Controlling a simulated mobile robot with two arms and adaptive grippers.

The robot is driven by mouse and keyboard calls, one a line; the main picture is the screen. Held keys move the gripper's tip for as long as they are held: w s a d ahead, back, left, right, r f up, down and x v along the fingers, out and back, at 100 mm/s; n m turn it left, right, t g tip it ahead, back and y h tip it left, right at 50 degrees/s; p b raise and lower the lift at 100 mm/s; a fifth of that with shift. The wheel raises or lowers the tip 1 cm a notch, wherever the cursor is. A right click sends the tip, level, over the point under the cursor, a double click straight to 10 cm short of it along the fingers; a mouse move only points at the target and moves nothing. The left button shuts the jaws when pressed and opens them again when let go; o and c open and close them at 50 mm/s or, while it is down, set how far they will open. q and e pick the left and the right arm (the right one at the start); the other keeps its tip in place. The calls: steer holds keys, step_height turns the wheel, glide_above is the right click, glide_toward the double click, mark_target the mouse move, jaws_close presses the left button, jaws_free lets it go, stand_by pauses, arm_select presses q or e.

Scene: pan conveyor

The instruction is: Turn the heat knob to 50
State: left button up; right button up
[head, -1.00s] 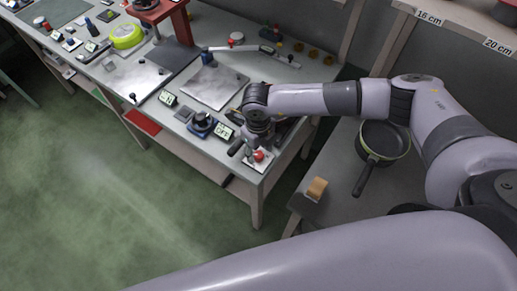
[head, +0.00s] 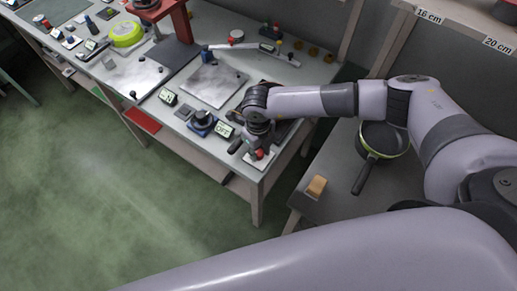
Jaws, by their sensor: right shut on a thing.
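My right gripper (head: 249,151) reaches down at the front right corner of the workbench (head: 247,178). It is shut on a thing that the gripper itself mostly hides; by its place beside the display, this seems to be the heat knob. A small display (head: 225,130) stands just left of the gripper; its reading is too small to be sure of. A red knob-like part (head: 260,154) on a pale plate shows right at the gripper's fingers. My left gripper is out of view.
A black dial on a blue base (head: 202,121) stands left of the display. A grey plate (head: 213,85) lies behind it. A pan (head: 382,139) and a tan block (head: 317,186) rest on the lower table to the right.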

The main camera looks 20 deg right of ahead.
jaws_close()
